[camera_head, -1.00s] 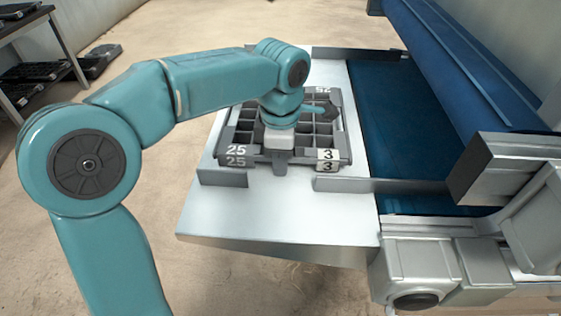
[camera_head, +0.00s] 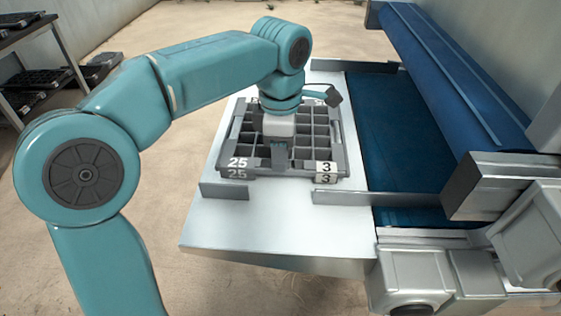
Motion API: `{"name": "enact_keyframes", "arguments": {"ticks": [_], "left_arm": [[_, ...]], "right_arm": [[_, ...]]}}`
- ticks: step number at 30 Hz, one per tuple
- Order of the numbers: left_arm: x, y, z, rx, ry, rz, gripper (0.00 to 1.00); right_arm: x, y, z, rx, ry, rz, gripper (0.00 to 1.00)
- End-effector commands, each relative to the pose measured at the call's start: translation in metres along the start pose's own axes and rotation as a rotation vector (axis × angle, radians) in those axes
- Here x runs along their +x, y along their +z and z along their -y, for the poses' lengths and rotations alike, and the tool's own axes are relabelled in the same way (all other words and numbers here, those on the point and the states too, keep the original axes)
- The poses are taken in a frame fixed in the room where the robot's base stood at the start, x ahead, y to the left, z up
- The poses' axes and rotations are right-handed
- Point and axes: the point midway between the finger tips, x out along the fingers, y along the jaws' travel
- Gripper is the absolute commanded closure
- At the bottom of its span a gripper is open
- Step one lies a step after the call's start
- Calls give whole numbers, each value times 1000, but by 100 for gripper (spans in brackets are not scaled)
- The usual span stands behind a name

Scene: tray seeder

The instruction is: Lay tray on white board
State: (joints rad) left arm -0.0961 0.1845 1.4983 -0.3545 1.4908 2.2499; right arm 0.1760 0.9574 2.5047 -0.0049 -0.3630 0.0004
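A dark grey seed tray (camera_head: 232,142) with many square cells lies flat on the white board (camera_head: 262,222), between low metal guides. Its near edge carries the labels 25 and 3. My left gripper (camera_head: 279,160) points down over the near half of the tray. One dark finger shows in front of cells near the tray's near edge; the other finger is hidden behind the gripper body. I cannot tell how far apart the fingers are. The gripper body and wrist hide part of the tray's middle and far edge. My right gripper is not in view.
A low metal guide (camera_head: 224,191) stands at the board's front left, and a longer one (camera_head: 345,198) at its front right. A blue belt (camera_head: 392,130) runs right of the tray under machine parts. A rack (camera_head: 62,40) with dark trays stands at the far left.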

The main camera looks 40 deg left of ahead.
Motion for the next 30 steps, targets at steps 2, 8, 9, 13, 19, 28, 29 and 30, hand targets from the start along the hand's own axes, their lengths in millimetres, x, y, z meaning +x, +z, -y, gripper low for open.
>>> {"name": "enact_keyframes", "arguments": {"ticks": [2, 8, 9, 13, 19, 28, 29, 30], "left_arm": [[-23, 1, 0, 1, 1, 1, 62], [-51, 0, 0, 0, 1, 0, 62], [-54, 0, 0, 0, 0, 0, 62], [-58, 0, 0, 1, -1, -1, 62], [-57, 0, 0, 1, -1, -1, 62], [-57, 0, 0, 0, -1, -1, 62], [-57, 0, 0, 0, -1, -1, 62], [-57, 0, 0, 0, -1, -1, 62]], "right_arm": [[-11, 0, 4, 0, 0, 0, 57], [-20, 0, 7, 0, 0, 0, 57], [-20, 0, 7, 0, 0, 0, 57], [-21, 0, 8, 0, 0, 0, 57], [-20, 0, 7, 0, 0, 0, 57], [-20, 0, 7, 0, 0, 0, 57], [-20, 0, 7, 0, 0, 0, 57], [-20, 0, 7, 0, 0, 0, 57]]}}
